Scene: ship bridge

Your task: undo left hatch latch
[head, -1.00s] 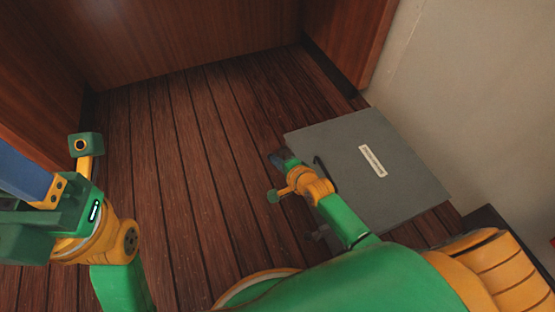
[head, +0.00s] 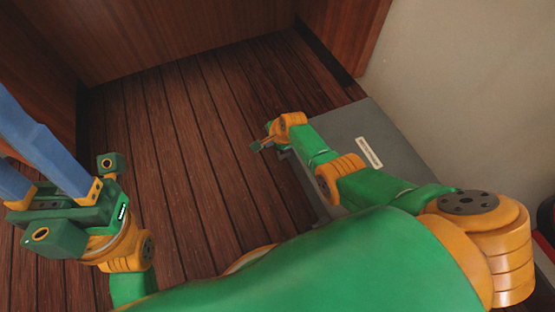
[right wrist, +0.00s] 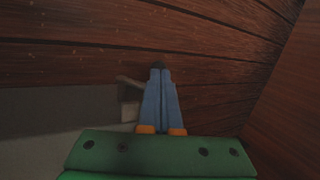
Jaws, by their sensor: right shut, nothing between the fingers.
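The grey hatch (head: 345,122) lies at floor level at the right in the head view, a pale label on it. My right arm covers much of it, including its left edge. In the right wrist view the hatch (right wrist: 55,115) is at the lower left. A small dark latch fitting with a thin bar (right wrist: 129,92) is at its edge, just left of my fingers. My right gripper (right wrist: 159,68) is shut and empty beside the bar; contact cannot be told. My left gripper (head: 40,170) is at the far left, its blue fingers apart, tips out of view.
Plank flooring (head: 190,150) is clear between my arms. Wooden panels (head: 180,35) stand at the back and left. A pale wall (head: 470,90) rises close to the right of the hatch. A red and dark object (head: 547,225) shows at the right edge.

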